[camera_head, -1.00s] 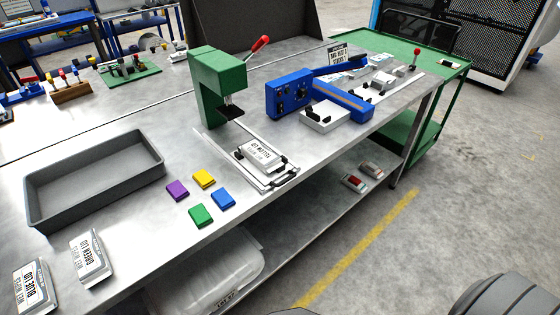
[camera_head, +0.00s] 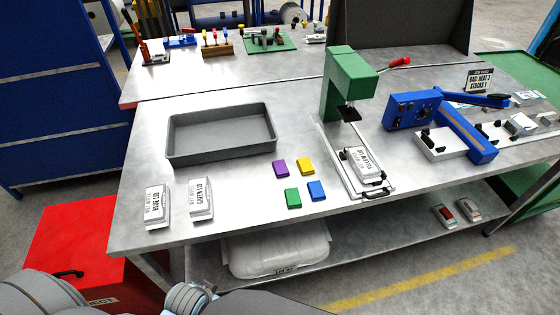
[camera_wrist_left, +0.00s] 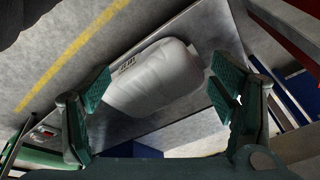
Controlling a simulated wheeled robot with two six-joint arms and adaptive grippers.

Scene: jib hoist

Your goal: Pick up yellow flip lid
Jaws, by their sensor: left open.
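A small flat yellow piece (camera_head: 306,166) lies on the metal workbench (camera_head: 250,199), beside a purple piece (camera_head: 280,168), a blue piece (camera_head: 316,190) and a green piece (camera_head: 293,198). A white box labelled for the yellow lid (camera_head: 363,163) sits in the fixture under the green press (camera_head: 347,75). My left gripper (camera_wrist_left: 160,90) is open and empty in the left wrist view, with its green-padded fingers wide apart. Behind them shows the white bin of the lower shelf. The gripper is outside the head view, and no coloured piece shows in the wrist view. My right gripper is not seen.
A grey tray (camera_head: 221,152) stands left of the pieces. White boxes labelled blue lid (camera_head: 156,207) and green lid (camera_head: 201,199) stand at the front left. A blue machine (camera_head: 435,111) is at the right. A red cabinet (camera_head: 75,235) stands left of the bench.

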